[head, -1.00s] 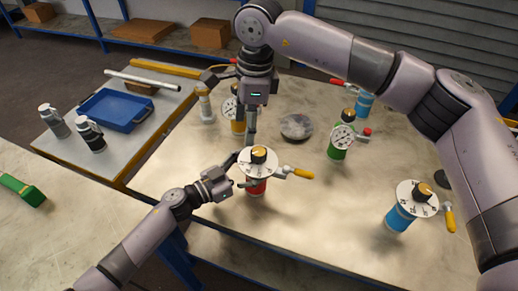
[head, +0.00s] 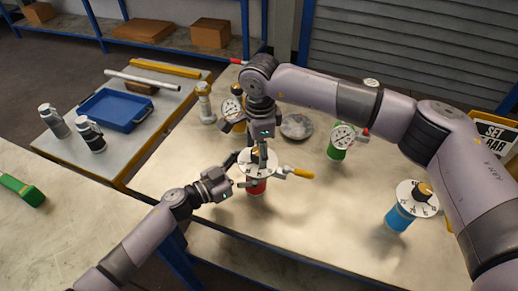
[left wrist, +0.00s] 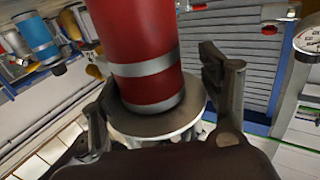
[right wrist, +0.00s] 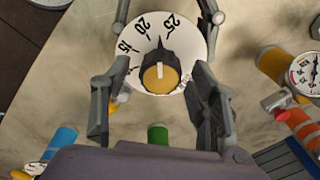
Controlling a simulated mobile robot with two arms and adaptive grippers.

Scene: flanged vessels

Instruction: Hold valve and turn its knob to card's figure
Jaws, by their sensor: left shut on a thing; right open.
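The red valve (head: 256,187) stands on the table with a white dial (head: 246,165) on top and a yellow-handled lever at its right. My left gripper (head: 240,172) is shut on the red valve from the left; the left wrist view shows its red body (left wrist: 148,55) between the fingers. My right gripper (head: 262,158) points down above the dial. In the right wrist view its open fingers stand either side of the black and orange knob (right wrist: 160,72), whose pointer lies between 20 and 25. A card (head: 494,132) reading "SET" and "BAR" is partly hidden behind my right arm, its figure unreadable.
A blue valve (head: 399,219) stands at the right, a green gauge valve (head: 337,152) behind, and an orange gauge valve (head: 238,124) beyond my right gripper. A grey disc (head: 297,127) lies between. A blue tray (head: 117,110) is on the left table.

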